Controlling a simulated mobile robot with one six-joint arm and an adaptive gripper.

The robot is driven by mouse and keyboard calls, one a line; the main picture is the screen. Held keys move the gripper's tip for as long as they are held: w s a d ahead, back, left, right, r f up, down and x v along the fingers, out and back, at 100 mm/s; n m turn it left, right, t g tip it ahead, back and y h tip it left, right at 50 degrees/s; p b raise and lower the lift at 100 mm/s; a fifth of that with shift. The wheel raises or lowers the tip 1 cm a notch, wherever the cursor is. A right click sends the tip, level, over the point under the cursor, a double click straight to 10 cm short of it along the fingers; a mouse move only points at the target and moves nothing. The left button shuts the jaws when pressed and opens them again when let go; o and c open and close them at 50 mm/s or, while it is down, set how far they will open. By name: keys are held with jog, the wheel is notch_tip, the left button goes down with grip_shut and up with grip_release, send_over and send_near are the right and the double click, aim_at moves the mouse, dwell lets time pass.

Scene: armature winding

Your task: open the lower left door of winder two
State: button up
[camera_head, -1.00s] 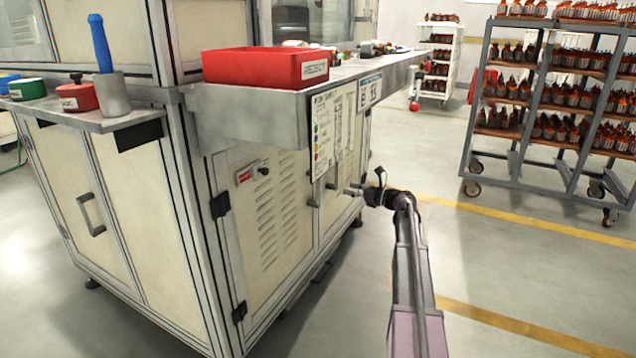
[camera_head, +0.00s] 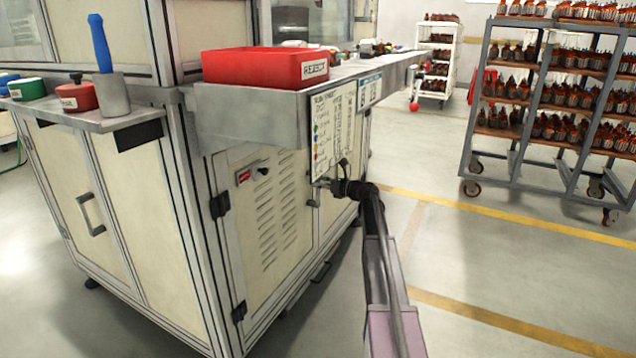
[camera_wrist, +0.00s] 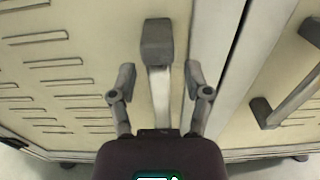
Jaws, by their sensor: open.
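The lower left door (camera_head: 268,210) of the winder is a cream panel with vent slots, and it is closed flush in its frame. Its vents also show at the left in the wrist view (camera_wrist: 45,75). Its grey bar handle (camera_wrist: 158,45) is near the door's right edge. My gripper (camera_wrist: 160,78) is open, with one finger on each side of the handle and visible gaps to it. In the head view my gripper (camera_head: 326,184) is at the door's right side, and it partly hides the handle there.
A second door handle (camera_wrist: 262,112) is close to the right of my gripper. The worktop (camera_head: 250,122) with a red reject bin (camera_head: 262,66) overhangs the doors, and a printed sheet (camera_head: 332,130) hangs from its edge. Open floor (camera_head: 470,265) lies to the right.

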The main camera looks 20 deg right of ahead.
jog(key=shift+w+a, duration=0.15)
jog(key=shift+w, duration=0.05)
jog(key=shift+c, duration=0.2)
grip_shut()
jog(key=shift+s+a, duration=0.1)
jog(key=shift+a, duration=0.05)
